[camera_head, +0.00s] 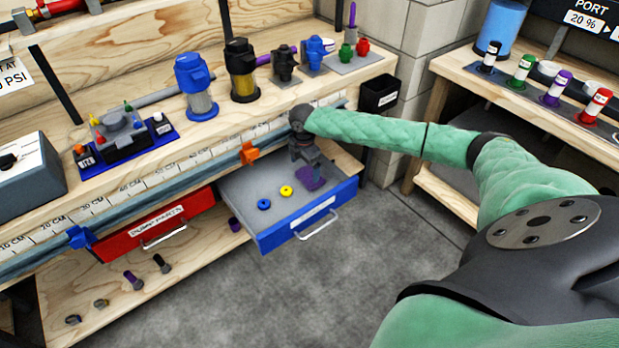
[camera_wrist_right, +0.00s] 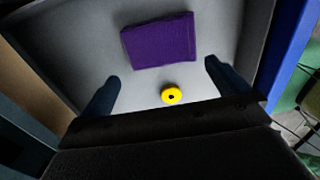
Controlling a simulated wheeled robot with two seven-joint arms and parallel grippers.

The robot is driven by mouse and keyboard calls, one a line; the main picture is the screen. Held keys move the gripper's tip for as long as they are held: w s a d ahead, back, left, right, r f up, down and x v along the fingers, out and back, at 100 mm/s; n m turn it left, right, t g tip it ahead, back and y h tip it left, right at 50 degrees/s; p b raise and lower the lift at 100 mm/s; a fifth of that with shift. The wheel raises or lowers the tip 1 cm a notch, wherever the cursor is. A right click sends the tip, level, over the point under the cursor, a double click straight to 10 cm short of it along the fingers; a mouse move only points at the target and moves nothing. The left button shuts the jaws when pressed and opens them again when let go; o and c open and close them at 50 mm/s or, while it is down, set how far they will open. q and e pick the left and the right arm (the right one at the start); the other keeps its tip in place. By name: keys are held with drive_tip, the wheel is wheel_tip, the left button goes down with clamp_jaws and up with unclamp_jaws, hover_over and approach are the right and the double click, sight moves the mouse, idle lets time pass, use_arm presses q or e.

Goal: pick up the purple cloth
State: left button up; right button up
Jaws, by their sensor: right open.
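The purple cloth (camera_head: 311,178) lies flat in the open blue drawer (camera_head: 297,231), near its right side. In the right wrist view the cloth (camera_wrist_right: 158,40) is a dark purple rectangle on the grey drawer floor. My right gripper (camera_head: 305,160) is over the drawer, just above the cloth, and hides part of it. My left gripper is in neither view.
A yellow ring (camera_head: 286,191) and a blue ring (camera_head: 264,204) lie on the drawer floor beside the cloth. The yellow ring (camera_wrist_right: 171,96) shows close to the fingers. The bench edge overhangs the drawer's back. A red drawer (camera_head: 158,226) stands to the left.

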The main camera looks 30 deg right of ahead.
sight(305, 177)
drive_tip(key=f, duration=0.4)
drive_tip(key=shift+s+f, duration=0.15)
drive_tip(key=shift+s, duration=0.05)
drive_tip(key=shift+f, duration=0.2)
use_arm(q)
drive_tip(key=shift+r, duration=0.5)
use_arm(e)
drive_tip(key=c, duration=0.8)
drive_tip(key=shift+r, duration=0.15)
drive_tip(key=shift+r, duration=0.25)
drive_tip(key=r, duration=0.2)
drive_tip(key=d+r, duration=0.1)
drive_tip(key=shift+s+r, duration=0.2)
drive_tip(key=shift+r, duration=0.2)
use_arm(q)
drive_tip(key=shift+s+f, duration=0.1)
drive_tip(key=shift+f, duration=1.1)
use_arm(e)
drive_tip(key=s+d+r, duration=0.5)
drive_tip(key=d+r, duration=0.1)
drive_tip(key=d, duration=0.3)
drive_tip(key=shift+s+r, duration=0.25)
drive_tip(key=shift+s, duration=0.15)
